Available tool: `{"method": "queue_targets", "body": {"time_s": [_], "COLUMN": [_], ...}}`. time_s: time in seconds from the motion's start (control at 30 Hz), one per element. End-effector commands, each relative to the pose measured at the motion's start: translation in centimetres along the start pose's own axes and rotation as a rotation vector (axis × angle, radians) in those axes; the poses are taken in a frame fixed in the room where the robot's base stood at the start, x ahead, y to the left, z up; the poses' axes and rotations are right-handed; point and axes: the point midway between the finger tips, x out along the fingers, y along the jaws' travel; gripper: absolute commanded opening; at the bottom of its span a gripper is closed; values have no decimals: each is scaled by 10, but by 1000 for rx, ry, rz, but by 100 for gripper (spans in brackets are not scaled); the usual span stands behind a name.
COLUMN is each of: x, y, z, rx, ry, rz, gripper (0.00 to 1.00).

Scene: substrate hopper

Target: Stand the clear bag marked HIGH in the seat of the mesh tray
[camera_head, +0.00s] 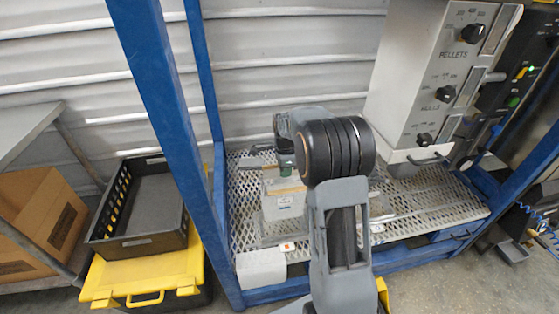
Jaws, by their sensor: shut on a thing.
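My gripper (286,168) is in the middle of the view, partly hidden by my own arm. It is shut on the top of a pale clear bag (284,205), which hangs below it and looks roughly upright. A small label shows on the bag, but I cannot read HIGH on it. The mesh tray (440,199) is a grey perforated deck inside the blue frame. The bag is over its left part; I cannot tell whether the bottom touches. A flat clear-grey piece around the bag's foot may be the seat, but its outline is unclear.
A grey machine with knobs marked PELLETS (425,75) stands above the tray's right part. A blue post (165,95) rises at left. A white box (261,268) sits at the tray's front left. A black crate (141,243) rests on a yellow-lidded box (148,277) at left.

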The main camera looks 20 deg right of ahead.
Motion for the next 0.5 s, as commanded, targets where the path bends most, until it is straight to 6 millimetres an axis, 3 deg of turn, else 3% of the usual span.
{"method": "queue_targets", "body": {"time_s": [0.5], "x": [24], "y": [0], "z": [-2], "rx": [3], "ry": [0], "rz": [0], "gripper": [0]}}
